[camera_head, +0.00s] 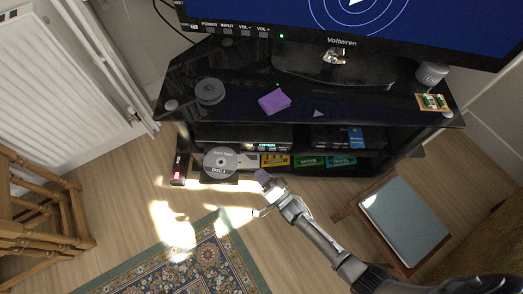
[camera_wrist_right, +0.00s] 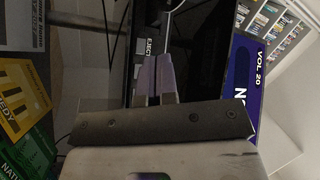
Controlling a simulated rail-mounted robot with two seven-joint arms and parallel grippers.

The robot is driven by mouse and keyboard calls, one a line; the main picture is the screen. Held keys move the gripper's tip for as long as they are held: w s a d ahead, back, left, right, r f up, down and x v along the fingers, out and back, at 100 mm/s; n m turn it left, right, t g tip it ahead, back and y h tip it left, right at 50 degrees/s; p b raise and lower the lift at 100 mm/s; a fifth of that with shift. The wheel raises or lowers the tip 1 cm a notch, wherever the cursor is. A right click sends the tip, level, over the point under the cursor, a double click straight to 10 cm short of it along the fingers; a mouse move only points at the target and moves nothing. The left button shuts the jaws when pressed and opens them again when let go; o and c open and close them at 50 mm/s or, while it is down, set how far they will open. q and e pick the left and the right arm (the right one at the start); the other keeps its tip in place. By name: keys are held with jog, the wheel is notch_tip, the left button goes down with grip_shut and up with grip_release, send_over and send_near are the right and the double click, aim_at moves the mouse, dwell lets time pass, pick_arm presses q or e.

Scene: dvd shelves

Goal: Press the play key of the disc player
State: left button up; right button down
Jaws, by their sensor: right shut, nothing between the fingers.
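The disc player (camera_head: 225,142) is a black box on the shelf under the television top, with a lit display (camera_head: 267,145) reading OPEN. Its tray sticks out at the front with a grey disc (camera_head: 221,163) marked DISC 1 on it. My right gripper (camera_head: 262,177) is shut and empty, in front of the shelf and just right of the disc. In the right wrist view its purple fingertips (camera_wrist_right: 154,60) are together, close to a label (camera_wrist_right: 149,47) reading EJECT. I cannot make out the play key in either view. My left gripper is not in view.
Several coloured cases (camera_head: 308,161) stand on the lower shelf right of the tray. The television (camera_head: 380,25) shows a blue screen above. A stool with a grey-blue top (camera_head: 404,222) stands at the right. A patterned rug (camera_head: 190,262) lies on the floor.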

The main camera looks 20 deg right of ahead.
aim_at(262, 149)
jog(key=w, duration=0.1)
jog(key=w+d+b, duration=0.1)
jog(key=w, duration=0.1)
jog(key=w+d, duration=0.1)
jog(key=w, duration=0.1)
jog(key=shift+d, duration=0.1)
jog(key=shift+s, duration=0.1)
dwell(0.4)
dwell(0.6)
dwell(0.7)
jog(key=shift+w+d+b, duration=0.1)
jog(key=shift+w+b, duration=0.15)
jog(key=shift+b, duration=0.05)
jog(key=shift+w+d, duration=0.1)
jog(key=shift+w, duration=0.05)
dwell(0.3)
